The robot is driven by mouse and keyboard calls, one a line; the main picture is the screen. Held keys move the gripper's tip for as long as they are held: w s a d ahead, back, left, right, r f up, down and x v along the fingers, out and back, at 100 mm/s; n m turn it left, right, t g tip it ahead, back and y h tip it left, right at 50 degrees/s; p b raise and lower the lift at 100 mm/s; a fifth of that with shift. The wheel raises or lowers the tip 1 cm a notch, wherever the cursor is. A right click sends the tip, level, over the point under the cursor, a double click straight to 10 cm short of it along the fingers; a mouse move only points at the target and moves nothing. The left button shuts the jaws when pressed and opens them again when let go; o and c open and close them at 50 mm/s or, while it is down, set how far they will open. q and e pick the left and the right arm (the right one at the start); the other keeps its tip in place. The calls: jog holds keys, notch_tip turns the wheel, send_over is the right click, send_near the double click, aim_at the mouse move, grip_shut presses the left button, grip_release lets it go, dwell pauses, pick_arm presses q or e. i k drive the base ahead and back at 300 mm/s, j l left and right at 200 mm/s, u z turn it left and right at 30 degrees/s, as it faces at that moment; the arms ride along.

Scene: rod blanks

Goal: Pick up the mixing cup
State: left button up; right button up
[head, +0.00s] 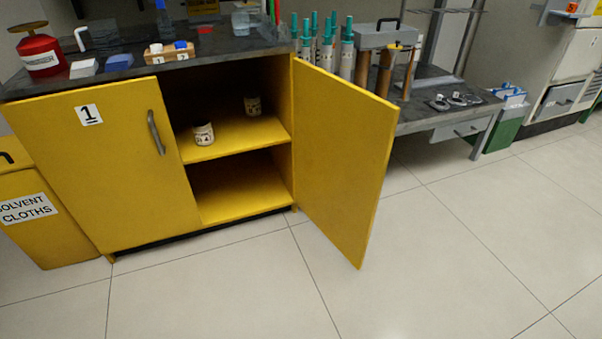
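The nearer cup (204,134) is at the shelf's front left. I cannot tell from the markings which one is the mixing cup. Neither of my grippers is in view.
The cabinet's right door (345,150) stands open, jutting toward me. The left door (105,170), marked 1, is shut. A solvent cloths bin (35,220) stands at left. A bench (450,118) with tubes is at right. The tiled floor (300,290) in front is clear.

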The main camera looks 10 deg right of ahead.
aim_at(206, 33)
jog(key=i+l+u, duration=0.15)
jog(key=l+u, duration=0.5)
jog(key=u, duration=0.15)
jog(key=i+l+u, duration=0.1)
jog(key=l+u, duration=0.35)
jog(key=l, duration=2.7)
